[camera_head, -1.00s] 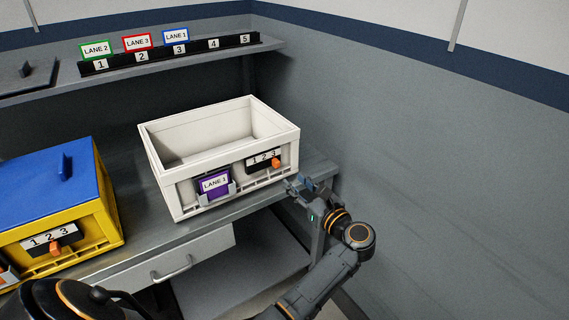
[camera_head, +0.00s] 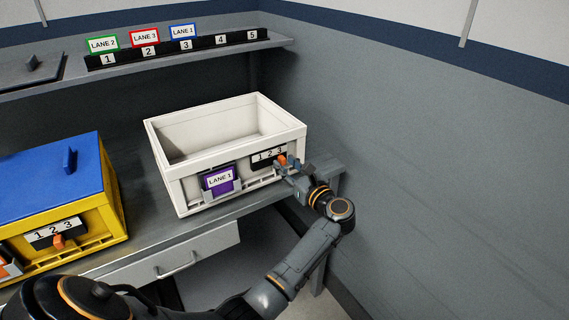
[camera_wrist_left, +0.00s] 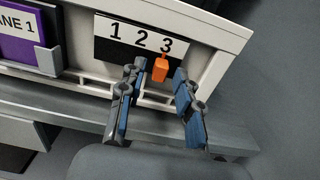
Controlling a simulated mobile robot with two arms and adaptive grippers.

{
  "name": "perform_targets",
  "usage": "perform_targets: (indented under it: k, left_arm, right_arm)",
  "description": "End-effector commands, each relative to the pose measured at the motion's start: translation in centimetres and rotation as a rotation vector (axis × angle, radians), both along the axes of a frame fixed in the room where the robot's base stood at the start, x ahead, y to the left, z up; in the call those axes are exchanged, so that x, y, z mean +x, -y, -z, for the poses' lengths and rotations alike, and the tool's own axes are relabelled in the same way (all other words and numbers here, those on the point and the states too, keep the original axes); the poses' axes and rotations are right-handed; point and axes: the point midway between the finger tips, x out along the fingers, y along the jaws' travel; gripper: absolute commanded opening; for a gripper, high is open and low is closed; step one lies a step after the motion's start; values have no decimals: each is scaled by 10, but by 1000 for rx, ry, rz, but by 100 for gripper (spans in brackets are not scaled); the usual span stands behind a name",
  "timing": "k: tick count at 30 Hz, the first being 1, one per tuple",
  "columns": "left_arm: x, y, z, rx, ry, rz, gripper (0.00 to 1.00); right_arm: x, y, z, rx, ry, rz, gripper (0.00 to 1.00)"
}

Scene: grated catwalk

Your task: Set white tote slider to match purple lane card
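The white tote (camera_head: 228,160) stands open-topped on the bench. Its front carries a purple card (camera_head: 219,180) reading LANE 1, also in the left wrist view (camera_wrist_left: 20,50). To the card's right is a scale marked 1 2 3 (camera_head: 267,156) with an orange slider knob (camera_wrist_left: 160,69). The knob stands by the 3. My left gripper (camera_head: 285,166) is at the knob. In the left wrist view its two fingers (camera_wrist_left: 158,76) are apart, one on each side of the knob, with visible gaps. My right gripper is not in view.
A yellow tote (camera_head: 113,213) with a blue lid (camera_head: 40,183) and its own orange slider (camera_head: 58,241) stands at left. A shelf rail (camera_head: 200,47) above holds green, red and blue lane cards. A drawer (camera_head: 190,253) is below the bench. A grey wall (camera_head: 440,190) is at right.

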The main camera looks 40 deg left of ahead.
Motion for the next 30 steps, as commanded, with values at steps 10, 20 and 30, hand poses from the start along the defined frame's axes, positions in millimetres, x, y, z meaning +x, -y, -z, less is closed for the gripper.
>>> perform_targets:
  k: [10, 20, 30]
  left_arm:
    - [0, 0, 0, 0, 0, 0, 5]
    - [-5, -2, 0, -1, 0, -1, 5]
    - [-12, -4, 1, -2, -1, 0, 5]
  right_arm:
    - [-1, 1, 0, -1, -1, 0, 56]
    - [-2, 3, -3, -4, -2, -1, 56]
    - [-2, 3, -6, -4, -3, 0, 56]
